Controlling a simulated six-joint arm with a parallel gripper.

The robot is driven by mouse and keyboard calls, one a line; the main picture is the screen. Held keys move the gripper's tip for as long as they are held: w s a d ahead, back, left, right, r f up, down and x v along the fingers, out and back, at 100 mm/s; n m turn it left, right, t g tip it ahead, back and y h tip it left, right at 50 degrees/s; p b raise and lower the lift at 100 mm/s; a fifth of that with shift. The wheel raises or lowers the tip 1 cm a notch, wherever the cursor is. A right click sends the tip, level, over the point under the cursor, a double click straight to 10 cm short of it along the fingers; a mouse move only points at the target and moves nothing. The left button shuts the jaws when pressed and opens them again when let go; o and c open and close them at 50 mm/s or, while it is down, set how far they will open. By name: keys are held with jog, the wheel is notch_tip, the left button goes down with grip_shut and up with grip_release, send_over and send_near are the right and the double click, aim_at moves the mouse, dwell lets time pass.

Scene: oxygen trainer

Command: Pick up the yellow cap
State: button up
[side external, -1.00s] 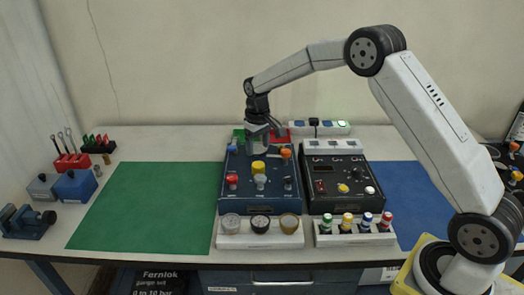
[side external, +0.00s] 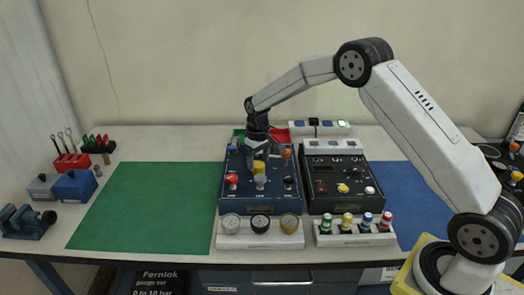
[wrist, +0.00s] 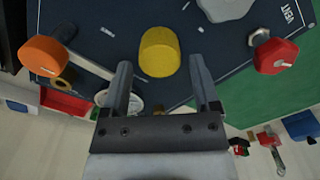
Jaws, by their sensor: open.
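The yellow cap (side external: 259,168) stands on the blue panel box (side external: 229,197) near its middle. In the wrist view the yellow cap (wrist: 160,52) lies just beyond and between my fingertips. My gripper (side external: 260,158) is low over the box, right at the cap in the side view. In the wrist view my gripper (wrist: 160,70) has its two fingers apart, with nothing between them but the view of the cap and panel. I cannot tell from the side view how far the fingertips reach down beside the cap.
An orange knob (wrist: 47,56) and a red knob (wrist: 276,56) flank the cap on the panel. A grey knob (side external: 260,181) stands close in front of it. A black control box (side external: 335,205) is to the right. The green mat (side external: 145,205) is bare.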

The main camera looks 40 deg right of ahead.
jog(key=shift+f, duration=1.25)
jog(key=c, duration=1)
jog(key=shift+r, duration=0.1)
jog(key=shift+r, duration=0.75)
jog(key=shift+s+a+r, duration=0.2)
jog(key=shift+s+r, duration=1.7)
jog(key=shift+s, duration=0.4)
jog(key=shift+s+a+r, duration=0.25)
jog(key=shift+s+r, duration=1.6)
jog(key=shift+s, duration=0.5)
jog(key=shift+s+a+r, duration=0.2)
jog(key=shift+s+r, duration=1.7)
jog(key=shift+s, duration=0.4)
